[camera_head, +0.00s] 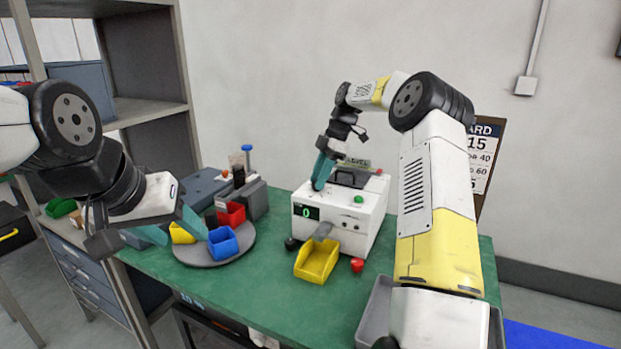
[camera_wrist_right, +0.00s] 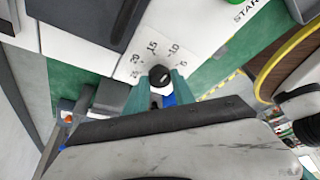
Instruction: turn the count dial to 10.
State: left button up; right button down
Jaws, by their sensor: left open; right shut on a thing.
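The count dial (camera_wrist_right: 159,75) is a black round knob in the right wrist view, with a printed scale from 5 through 10, 15 and 20 to about 25 around it. I cannot make out which mark it points to. It sits on top of the white machine (camera_head: 372,226), whose front display (camera_head: 306,212) reads 0 in green. My right gripper (camera_head: 320,172) reaches down to the machine's top and is shut on the dial; its teal fingers flank the knob in the wrist view (camera_wrist_right: 161,90).
A round grey turntable (camera_head: 204,262) carries blue (camera_head: 222,243), red (camera_head: 232,215) and yellow (camera_head: 182,234) bins. A yellow scoop-like tray (camera_head: 317,261) stands before the machine, with a red knob-like object (camera_head: 357,265) beside it. The green table's front middle is clear.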

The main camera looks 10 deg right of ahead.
jog(key=c, duration=1.1)
grip_release()
jog(key=v, duration=0.7)
jog(key=shift+d+r, duration=0.2)
jog(key=shift+r, duration=0.1)
